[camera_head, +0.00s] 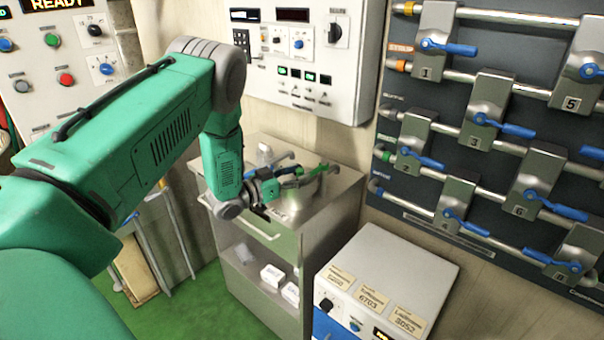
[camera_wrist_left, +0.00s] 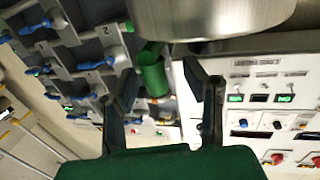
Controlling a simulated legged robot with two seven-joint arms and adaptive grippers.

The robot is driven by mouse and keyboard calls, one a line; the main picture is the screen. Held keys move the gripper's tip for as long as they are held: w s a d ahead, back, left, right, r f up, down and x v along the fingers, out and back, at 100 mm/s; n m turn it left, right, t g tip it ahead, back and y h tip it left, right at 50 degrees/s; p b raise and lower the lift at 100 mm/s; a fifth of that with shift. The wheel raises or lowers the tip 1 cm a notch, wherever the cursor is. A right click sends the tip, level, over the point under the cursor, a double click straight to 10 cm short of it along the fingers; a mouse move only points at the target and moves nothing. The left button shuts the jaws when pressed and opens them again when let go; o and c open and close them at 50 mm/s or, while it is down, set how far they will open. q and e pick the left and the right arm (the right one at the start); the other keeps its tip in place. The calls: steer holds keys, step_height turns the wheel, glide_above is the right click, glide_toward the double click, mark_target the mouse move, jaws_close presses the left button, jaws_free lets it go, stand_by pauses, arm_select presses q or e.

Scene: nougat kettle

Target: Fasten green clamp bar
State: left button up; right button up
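The metal kettle (camera_head: 308,190) stands on top of a steel cabinet, with a green bar (camera_head: 322,169) across its lid, which I take as the clamp bar. My left gripper (camera_head: 268,194) is at the kettle's left side, small and partly merged with dark parts there. In the left wrist view the kettle's round metal body (camera_wrist_left: 212,14) fills the top. A green cylindrical piece (camera_wrist_left: 153,74) hangs beside it, between and beyond the fingertips. The two dark fingers of the left gripper (camera_wrist_left: 163,82) are spread apart, with nothing visibly clasped. My right gripper is not in view.
The steel cabinet (camera_head: 268,285) has an open shelf with white boxes. A control panel (camera_head: 300,60) hangs on the wall behind. A rack of numbered valves with blue levers (camera_head: 490,130) is at right. A white-topped box (camera_head: 395,270) stands in front of it.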

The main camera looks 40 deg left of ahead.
arm_select(q)
steer(key=shift+r, duration=0.1)
steer(key=shift+w+a, duration=0.1)
steer(key=shift+w, duration=0.1)
steer(key=shift+s, duration=0.15)
steer(key=v, duration=1.2)
steer(key=shift+f, duration=0.2)
